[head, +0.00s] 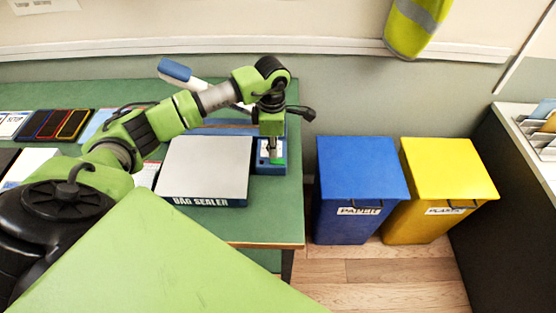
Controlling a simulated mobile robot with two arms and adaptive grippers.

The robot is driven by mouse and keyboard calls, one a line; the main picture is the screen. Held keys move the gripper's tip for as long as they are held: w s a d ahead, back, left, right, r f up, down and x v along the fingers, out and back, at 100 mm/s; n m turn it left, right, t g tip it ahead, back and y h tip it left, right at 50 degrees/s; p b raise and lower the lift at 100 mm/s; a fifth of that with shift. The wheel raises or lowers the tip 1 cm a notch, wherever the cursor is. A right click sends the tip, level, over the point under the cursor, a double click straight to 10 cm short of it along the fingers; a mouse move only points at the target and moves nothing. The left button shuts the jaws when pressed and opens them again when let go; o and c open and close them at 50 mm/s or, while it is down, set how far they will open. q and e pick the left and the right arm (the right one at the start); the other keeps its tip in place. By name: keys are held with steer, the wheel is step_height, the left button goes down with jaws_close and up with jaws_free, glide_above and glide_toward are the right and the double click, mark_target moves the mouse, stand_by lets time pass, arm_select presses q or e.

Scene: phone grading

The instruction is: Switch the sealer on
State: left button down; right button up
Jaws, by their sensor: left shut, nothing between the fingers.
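The bag sealer (205,168) stands on the green table, with a grey-white top plate and a blue front marked "BAG SEALER". Its lever arm with a blue end (175,70) is raised at the back. A small blue box with a green patch (280,161) is at the sealer's right side. My left gripper (272,155) is shut and empty, pointing down over this box. Its fingertips are at or just above the box's top; I cannot tell whether they touch. The fingers partly hide the box's top and any switch there. My right gripper is not in view.
A blue bin (360,190) and a yellow bin (448,185) stand on the floor to the right. A dark counter with a rack (538,135) is at far right.

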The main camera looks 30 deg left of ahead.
mark_target(273, 160)
arm_select(q)
steer(key=shift+s+f+b, duration=0.1)
steer(key=shift+f+b, duration=1)
steer(key=shift+f, duration=0.1)
stand_by(0.5)
steer(key=shift+r, duration=0.1)
steer(key=shift+r+p, duration=0.65)
steer(key=shift+r, duration=0.15)
steer(key=shift+r+p, duration=1.35)
steer(key=shift+r, duration=1.3)
